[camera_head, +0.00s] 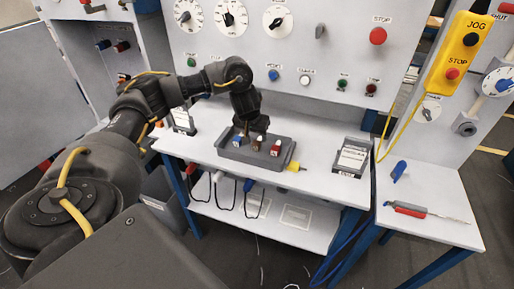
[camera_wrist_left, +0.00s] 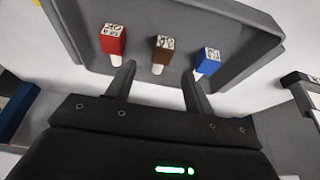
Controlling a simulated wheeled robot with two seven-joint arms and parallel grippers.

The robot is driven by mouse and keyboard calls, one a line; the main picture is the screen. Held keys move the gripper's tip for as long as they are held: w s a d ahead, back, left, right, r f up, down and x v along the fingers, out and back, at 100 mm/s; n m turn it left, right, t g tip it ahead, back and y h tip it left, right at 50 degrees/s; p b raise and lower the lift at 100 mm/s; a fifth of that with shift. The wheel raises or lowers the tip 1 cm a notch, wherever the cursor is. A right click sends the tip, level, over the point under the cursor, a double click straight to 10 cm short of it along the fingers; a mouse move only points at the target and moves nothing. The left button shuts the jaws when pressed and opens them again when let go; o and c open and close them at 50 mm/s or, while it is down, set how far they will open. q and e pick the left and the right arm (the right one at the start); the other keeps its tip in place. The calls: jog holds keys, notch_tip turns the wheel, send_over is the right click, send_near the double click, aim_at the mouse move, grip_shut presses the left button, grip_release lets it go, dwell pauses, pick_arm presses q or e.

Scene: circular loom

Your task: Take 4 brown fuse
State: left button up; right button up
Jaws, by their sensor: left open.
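The brown fuse (camera_wrist_left: 162,48) stands in the grey tray (camera_wrist_left: 240,75), between a red fuse (camera_wrist_left: 112,40) and a blue fuse (camera_wrist_left: 208,58). My left gripper (camera_wrist_left: 155,80) is open, with its two fingers pointing at the tray on either side of the brown fuse's lower end. The fingers look apart from it. In the head view, my left gripper (camera_head: 246,130) is over the tray (camera_head: 284,159), and the brown fuse (camera_head: 257,144) shows partly beside it. The red fuse (camera_head: 276,148) is to its right and the blue fuse (camera_head: 237,141) to its left. My right gripper is not in view.
The tray sits on a white workbench (camera_head: 320,180) below a control panel with dials and buttons. A labelled box (camera_head: 352,157) stands to the right. A screwdriver (camera_head: 420,212) lies on the right-hand table. A yellow JOG/STOP box (camera_head: 462,50) hangs at the upper right.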

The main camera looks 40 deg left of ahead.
aim_at(257, 142)
pick_arm(q)
jog(key=shift+d+f, duration=0.1)
jog(key=x, duration=0.5)
jog(key=shift+a, duration=0.25)
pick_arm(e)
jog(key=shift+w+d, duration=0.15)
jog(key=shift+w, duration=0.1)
pick_arm(q)
jog(key=shift+c, duration=0.2)
jog(key=c, duration=1)
jog(key=shift+c, duration=0.2)
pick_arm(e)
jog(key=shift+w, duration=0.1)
pick_arm(q)
jog(key=shift+r, duration=0.2)
